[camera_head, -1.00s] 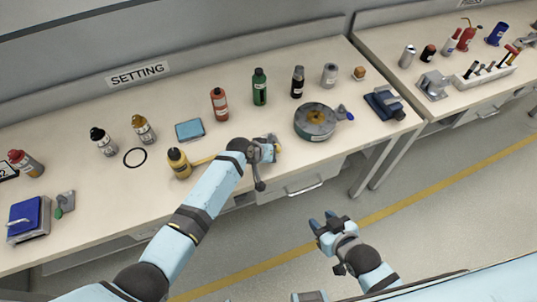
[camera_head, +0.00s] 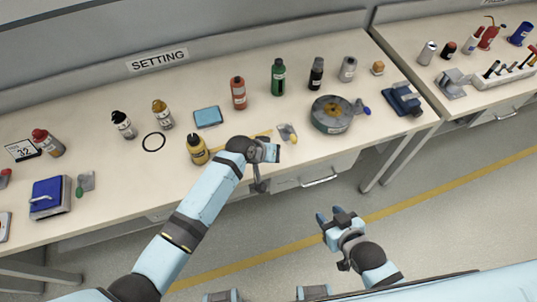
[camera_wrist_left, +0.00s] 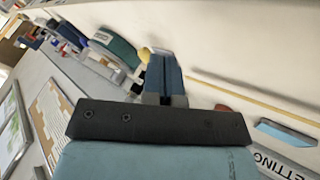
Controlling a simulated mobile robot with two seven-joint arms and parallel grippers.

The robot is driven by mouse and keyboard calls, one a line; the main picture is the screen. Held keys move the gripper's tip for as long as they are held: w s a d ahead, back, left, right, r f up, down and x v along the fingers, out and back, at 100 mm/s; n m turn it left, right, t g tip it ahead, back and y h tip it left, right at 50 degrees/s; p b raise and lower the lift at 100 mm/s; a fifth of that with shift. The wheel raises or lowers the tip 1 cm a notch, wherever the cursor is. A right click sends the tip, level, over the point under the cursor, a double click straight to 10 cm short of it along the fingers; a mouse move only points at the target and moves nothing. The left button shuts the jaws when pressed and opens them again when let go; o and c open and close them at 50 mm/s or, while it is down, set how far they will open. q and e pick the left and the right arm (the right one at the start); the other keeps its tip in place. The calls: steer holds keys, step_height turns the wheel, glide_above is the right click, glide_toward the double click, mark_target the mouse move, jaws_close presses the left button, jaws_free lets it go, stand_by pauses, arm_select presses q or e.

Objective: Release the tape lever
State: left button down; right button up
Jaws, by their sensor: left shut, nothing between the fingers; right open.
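A small grey and yellow tape case (camera_head: 287,133) lies near the front edge of the SETTING bench. A thin yellow strip (camera_head: 262,134), seemingly its tape, runs left from it toward a yellow bottle, partly hidden behind my left gripper. I cannot make out a lever on the case. My left gripper (camera_head: 277,153) is shut and empty, just in front of the case with a small gap in the picture. In the left wrist view its closed fingers (camera_wrist_left: 164,75) show, with the yellow strip (camera_wrist_left: 250,98) to their right. My right gripper (camera_head: 332,216) is open and empty, off the bench front.
A round grey-green device (camera_head: 331,114) with a blue handle sits right of the case. The yellow bottle (camera_head: 197,150) stands left of my left gripper. A black ring (camera_head: 153,142) and a blue pad (camera_head: 208,117) lie further left. Several bottles line the back.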

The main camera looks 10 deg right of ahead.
arm_select(q)
steer(key=shift+s+a+r, duration=0.35)
steer(key=shift+s+r, duration=0.25)
steer(key=shift+r, duration=0.2)
steer(key=shift+s+a+r, duration=0.3)
steer(key=shift+s+r, duration=0.3)
steer(key=shift+r, duration=0.2)
steer(key=shift+a, duration=0.1)
